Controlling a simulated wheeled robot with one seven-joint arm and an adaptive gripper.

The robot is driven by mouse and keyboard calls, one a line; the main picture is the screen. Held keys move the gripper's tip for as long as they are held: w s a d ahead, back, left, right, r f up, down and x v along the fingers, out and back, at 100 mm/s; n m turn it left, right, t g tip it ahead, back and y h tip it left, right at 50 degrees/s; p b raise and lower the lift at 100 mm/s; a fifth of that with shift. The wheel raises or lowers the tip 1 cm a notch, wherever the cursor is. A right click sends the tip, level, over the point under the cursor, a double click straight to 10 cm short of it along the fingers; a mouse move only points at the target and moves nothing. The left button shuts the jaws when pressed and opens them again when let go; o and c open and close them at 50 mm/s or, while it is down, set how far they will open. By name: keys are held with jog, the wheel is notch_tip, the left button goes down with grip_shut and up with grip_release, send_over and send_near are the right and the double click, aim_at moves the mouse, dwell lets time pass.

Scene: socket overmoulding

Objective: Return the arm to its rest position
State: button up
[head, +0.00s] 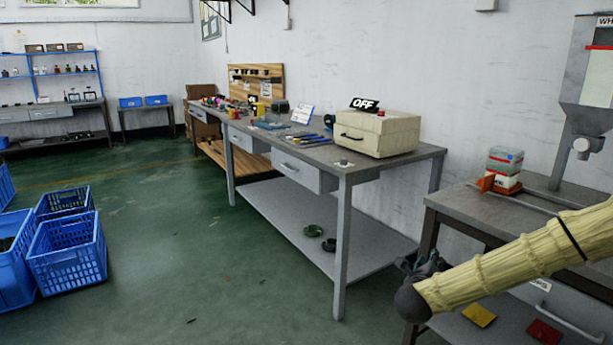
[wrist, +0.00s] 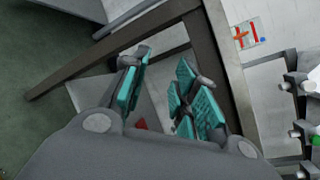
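My arm, in a pale yellow ribbed cover, reaches in from the right edge of the head view, in front of the right-hand bench. My gripper (head: 428,263) is small and partly hidden behind the dark wrist end there. In the wrist view my gripper (wrist: 162,68) has its two teal-padded fingers apart, with a clear gap between them. I see nothing held. Beyond the fingers are dark bench-frame bars and a grey surface.
The right-hand bench (head: 455,205) carries stacked containers (head: 505,160) beside a hopper machine (head: 590,75). Yellow (head: 479,315) and red (head: 544,332) pieces lie below. A long workbench (head: 330,155) bears a beige box (head: 378,134).

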jog(key=s+a+f+n+g+y, duration=0.1)
jog(key=s+a+f+n+y, duration=0.1)
jog(key=s+a+f+n, duration=0.45)
jog(key=s+a+f+n+g+y, duration=0.1)
jog(key=s+a+f+n+y, duration=0.2)
jog(key=f, duration=0.6)
jog(key=s+a+f+n+g+y, duration=0.1)
jog(key=s+a+f+n+y, duration=0.15)
jog(key=s+f+n, duration=0.45)
jog(key=s+a+f+n+g+y, duration=0.1)
jog(key=s+f+n+g, duration=0.5)
jog(key=s, duration=0.5)
jog(key=s+a+f+n+g+y, duration=0.1)
jog(key=s+a+f+n, duration=0.1)
jog(key=s+f+n, duration=0.55)
jog(key=s+d+f+n+g+h, duration=0.1)
jog(key=s+g, duration=0.1)
jog(key=s, duration=0.7)
jog(key=s+d+f+n+g, duration=0.1)
jog(key=s+d+n+g, duration=0.1)
jog(key=s, duration=0.6)
notch_tip(320, 180, up, 25)
jog(key=p, duration=2.5)
jog(key=shift+r, duration=0.15)
